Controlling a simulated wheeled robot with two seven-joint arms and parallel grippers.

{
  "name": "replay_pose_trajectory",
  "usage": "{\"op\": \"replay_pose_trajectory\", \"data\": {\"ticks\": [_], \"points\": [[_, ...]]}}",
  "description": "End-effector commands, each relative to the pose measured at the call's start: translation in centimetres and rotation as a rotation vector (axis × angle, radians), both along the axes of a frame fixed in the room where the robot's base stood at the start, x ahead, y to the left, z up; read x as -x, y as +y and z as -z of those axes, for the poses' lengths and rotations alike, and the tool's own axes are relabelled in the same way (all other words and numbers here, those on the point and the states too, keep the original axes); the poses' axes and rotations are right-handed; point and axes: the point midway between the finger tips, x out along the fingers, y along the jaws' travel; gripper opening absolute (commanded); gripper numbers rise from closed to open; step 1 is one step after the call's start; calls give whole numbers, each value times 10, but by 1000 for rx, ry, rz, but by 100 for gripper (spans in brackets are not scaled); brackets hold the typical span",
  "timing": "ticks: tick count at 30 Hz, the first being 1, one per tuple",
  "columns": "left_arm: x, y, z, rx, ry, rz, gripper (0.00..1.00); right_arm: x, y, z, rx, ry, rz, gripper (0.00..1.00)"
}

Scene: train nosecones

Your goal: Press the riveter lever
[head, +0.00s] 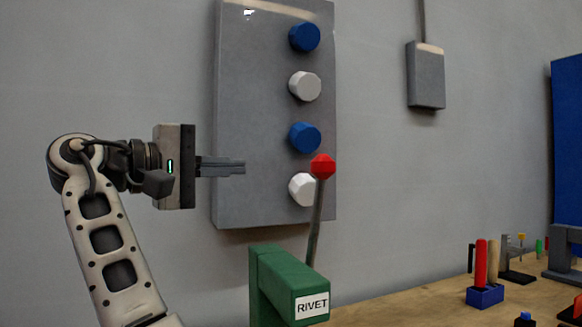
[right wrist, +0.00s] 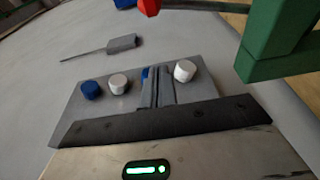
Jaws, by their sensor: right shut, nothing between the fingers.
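The riveter is a green machine (head: 290,285) with a white RIVET label, at the bottom middle of the head view. Its lever (head: 316,222) is a thin grey rod standing nearly upright with a red knob (head: 323,166) on top. In the right wrist view the red knob (right wrist: 149,7) is at the top edge and the green body (right wrist: 270,40) is at the upper right. My right gripper (head: 243,167) is shut and empty, left of the knob at about its height in the picture, with a gap between. Its fingers (right wrist: 155,88) also show in the wrist view. My left gripper is not in view.
A grey wall panel (head: 262,120) with blue and white knobs is behind the gripper and lever. A small grey box (head: 426,75) hangs on the wall. The wooden table (head: 420,305) holds a blue tool holder (head: 485,297) and other small items at the right.

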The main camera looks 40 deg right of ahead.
Motion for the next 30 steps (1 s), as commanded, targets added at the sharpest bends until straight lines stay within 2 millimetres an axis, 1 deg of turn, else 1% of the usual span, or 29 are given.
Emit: {"op": "replay_pose_trajectory", "data": {"ticks": [1, 9, 11, 12, 15, 21, 30], "points": [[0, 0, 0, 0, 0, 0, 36, 1, -11, 1, -1, 0, 3, 0], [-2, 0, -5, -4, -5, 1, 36, 6, -69, 0, -1, 0, 5, 0], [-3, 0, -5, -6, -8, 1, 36, 7, -82, 0, 0, 0, 4, 0], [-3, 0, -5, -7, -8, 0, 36, 11, -85, 0, 0, -2, 1, 0], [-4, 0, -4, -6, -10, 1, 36, 25, -85, 1, 1, -3, 0, 0], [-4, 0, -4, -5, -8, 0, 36, 43, -88, 0, 1, 0, 1, 0], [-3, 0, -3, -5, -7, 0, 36, 47, -88, 0, 1, 1, 1, 0]]}}
